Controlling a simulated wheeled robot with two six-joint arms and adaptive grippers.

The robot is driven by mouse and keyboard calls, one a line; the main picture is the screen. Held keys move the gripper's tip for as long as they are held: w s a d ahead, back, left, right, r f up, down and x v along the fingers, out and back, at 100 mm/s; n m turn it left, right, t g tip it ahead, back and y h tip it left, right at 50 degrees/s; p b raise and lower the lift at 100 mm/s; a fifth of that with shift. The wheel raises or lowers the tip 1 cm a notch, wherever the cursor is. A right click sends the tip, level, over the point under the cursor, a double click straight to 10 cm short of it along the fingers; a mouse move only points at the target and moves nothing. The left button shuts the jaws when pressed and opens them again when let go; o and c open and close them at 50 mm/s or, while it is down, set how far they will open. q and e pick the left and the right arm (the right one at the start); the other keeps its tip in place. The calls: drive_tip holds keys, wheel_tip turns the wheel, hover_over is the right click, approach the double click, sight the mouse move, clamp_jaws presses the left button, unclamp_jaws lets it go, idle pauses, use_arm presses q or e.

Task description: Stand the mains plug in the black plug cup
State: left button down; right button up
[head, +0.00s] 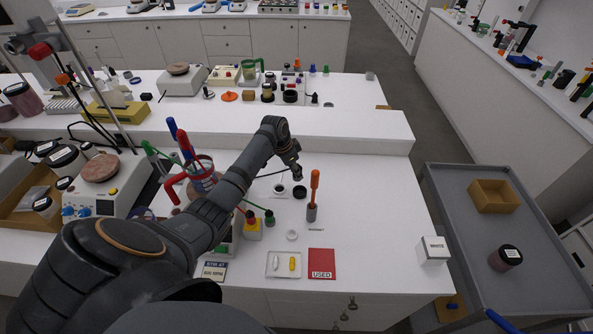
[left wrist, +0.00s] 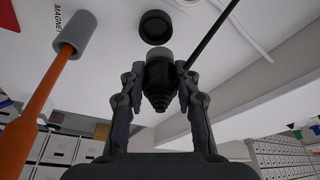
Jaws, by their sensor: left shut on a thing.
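My left gripper (head: 297,174) reaches over the white bench. In the left wrist view, its fingers (left wrist: 163,82) are shut on the mains plug (left wrist: 160,84), a dark ribbed body with a grey end. The grey end points away from the palm, toward the black plug cup (left wrist: 156,27). The cup also shows in the head view (head: 300,192), standing on the bench just below the gripper. The plug appears above the cup and apart from it; the exact gap is unclear. In the head view the plug is mostly hidden by the gripper. My right gripper is out of view.
A grey holder with an orange-handled tool (head: 314,187) stands close right of the cup. A white round piece with a dark centre (head: 279,189) is just left. A raised white shelf (head: 340,125) runs behind. The bench right of the orange tool is clear.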

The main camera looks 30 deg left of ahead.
use_arm(q)
drive_tip(key=shift+w+d, duration=0.15)
drive_tip(key=shift+d, duration=0.2)
drive_tip(key=b+x, duration=0.2)
drive_tip(key=shift+d+f, duration=0.25)
drive_tip(key=shift+f, duration=0.15)
drive_tip(key=f, duration=0.1)
drive_tip(key=f+b, duration=0.1)
drive_tip(key=shift+s+a+f, duration=0.2)
drive_tip(key=shift+a+f, duration=0.15)
drive_tip(key=shift+d+f+b, duration=0.1)
drive_tip(key=shift+f+b, duration=0.05)
drive_tip(key=shift+b, duration=0.2)
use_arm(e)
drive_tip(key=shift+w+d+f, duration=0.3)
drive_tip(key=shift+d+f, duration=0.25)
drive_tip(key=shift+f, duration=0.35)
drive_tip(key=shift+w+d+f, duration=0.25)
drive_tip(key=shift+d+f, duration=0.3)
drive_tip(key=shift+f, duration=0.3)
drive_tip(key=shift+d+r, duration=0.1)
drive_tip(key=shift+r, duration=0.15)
use_arm(q)
drive_tip(key=shift+p, duration=0.7)
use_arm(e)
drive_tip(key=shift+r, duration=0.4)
